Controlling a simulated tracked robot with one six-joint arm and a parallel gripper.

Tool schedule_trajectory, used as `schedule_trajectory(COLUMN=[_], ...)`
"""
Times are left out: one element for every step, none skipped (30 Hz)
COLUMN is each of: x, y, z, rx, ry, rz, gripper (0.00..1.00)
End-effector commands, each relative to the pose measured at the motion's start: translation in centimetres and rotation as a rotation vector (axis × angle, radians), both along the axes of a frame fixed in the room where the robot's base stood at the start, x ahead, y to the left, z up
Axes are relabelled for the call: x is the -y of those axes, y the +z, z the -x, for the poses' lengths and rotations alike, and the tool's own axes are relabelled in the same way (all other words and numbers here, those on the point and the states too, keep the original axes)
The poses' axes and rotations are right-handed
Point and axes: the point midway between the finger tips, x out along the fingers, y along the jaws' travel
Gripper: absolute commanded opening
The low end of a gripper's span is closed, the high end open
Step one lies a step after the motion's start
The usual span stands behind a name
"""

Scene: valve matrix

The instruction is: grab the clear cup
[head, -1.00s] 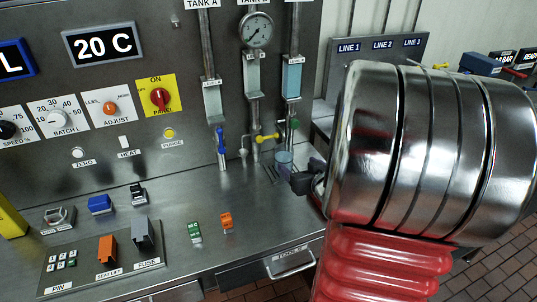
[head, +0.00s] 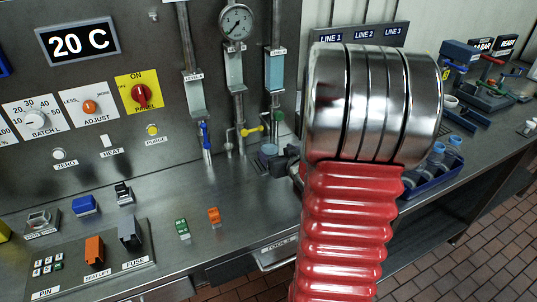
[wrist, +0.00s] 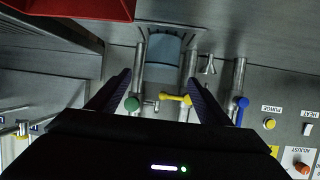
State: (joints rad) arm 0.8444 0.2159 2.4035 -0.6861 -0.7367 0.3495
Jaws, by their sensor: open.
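The clear cup (head: 268,151) stands on the steel counter below the tap with the green valve (head: 278,117), with something bluish in it. My gripper (head: 285,161) is just to its right, partly hidden by my own wrist. In the wrist view, which is upside down, my gripper (wrist: 160,78) is open with its two dark fingers apart. The cup (wrist: 165,50) shows between and beyond the fingertips. I cannot tell whether a finger touches it.
A yellow valve (head: 252,131) and a blue-handled valve (head: 205,134) are left of the cup. Green (head: 182,228) and orange (head: 214,215) blocks lie on the counter nearer the front. A blue crate (head: 432,180) with bottles stands to the right.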

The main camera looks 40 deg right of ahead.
Motion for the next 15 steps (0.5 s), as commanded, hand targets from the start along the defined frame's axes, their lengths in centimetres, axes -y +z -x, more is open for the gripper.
schedule_trajectory(x=[0.2,0.3,0.4,0.4,0.5,0.6,0.7,0.7,0.7,0.7,0.7,0.7,0.7,0.7,0.7], y=[-0.3,-0.4,-0.5,-0.7,-0.7,-0.8,-0.8,-0.8,-0.8,-0.8,-0.8,-0.8,-0.8,-0.8,-0.8], z=[-0.6,-0.8,-1.1,-1.3,-1.5,-1.7,-1.8,-1.9,-1.9,-1.9,-1.9,-1.9,-1.9,-1.9,-1.9], rx=[-0.001,0.000,-0.001,-0.001,-0.001,0.000,0.000,0.000,0.000,0.001,0.001,0.000,0.000,0.000,0.000], ry=[0.001,0.001,0.001,0.001,0.001,0.000,0.000,0.000,0.000,-0.001,-0.001,-0.001,0.000,0.000,0.000], rz=[-0.001,0.000,0.000,0.000,0.000,0.001,0.001,0.000,0.000,0.001,0.001,0.000,0.000,0.000,0.000], gripper=[0.72,0.72,0.72,0.72,0.72,0.72,0.72,0.72,0.72,0.72,0.72,0.72,0.72,0.72,0.72])
